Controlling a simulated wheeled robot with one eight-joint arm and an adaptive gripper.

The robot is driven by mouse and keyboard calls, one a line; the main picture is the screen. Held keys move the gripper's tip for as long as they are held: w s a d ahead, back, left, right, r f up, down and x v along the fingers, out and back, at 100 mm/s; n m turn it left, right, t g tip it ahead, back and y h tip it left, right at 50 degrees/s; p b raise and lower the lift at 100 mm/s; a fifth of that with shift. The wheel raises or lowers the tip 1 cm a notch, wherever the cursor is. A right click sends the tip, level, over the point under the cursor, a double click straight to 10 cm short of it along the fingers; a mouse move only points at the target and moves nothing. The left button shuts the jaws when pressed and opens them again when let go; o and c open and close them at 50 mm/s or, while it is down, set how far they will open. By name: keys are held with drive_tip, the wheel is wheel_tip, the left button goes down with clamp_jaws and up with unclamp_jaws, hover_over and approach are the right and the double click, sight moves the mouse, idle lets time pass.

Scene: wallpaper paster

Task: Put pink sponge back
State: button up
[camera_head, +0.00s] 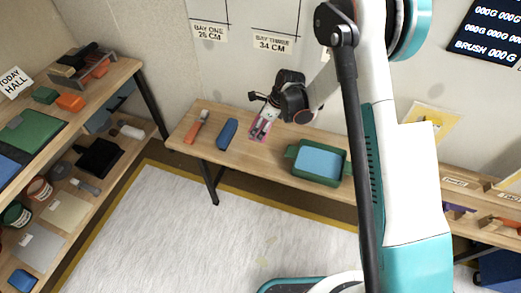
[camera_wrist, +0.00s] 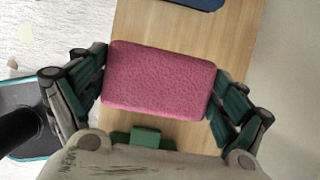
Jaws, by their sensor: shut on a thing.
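The pink sponge (camera_wrist: 160,78) sits between my gripper's two fingers in the wrist view, with a finger against each short end. My gripper (camera_head: 265,121) is shut on it over the long wooden bench in the head view. There the pink sponge (camera_head: 256,136) shows only in small part around the fingers. I cannot tell whether it touches the bench or hangs just above it.
On the bench (camera_head: 180,141), a blue block (camera_head: 227,133) and an orange-handled brush (camera_head: 196,127) lie left of my gripper. A green tray with a blue inside (camera_head: 297,169) stands to the right. Loaded shelves (camera_head: 122,71) stand at the left. The pale floor (camera_head: 170,230) is mostly clear.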

wheel_tip(320, 180, down, 14)
drive_tip(key=b, duration=0.4)
drive_tip(key=shift+r+b, duration=0.2)
drive_tip(key=shift+b, duration=0.1)
drive_tip(key=shift+r, duration=0.1)
drive_tip(key=o, duration=0.8)
drive_tip(key=shift+f, duration=0.2)
drive_tip(key=p+v, duration=0.2)
drive_tip(key=v, duration=0.2)
drive_tip(key=p+v, duration=0.2)
drive_tip(key=v, duration=0.3)
drive_tip(key=p+v, duration=0.2)
drive_tip(key=v, duration=0.3)
drive_tip(key=shift+a+r, duration=0.15)
drive_tip(key=shift+a, duration=0.1)
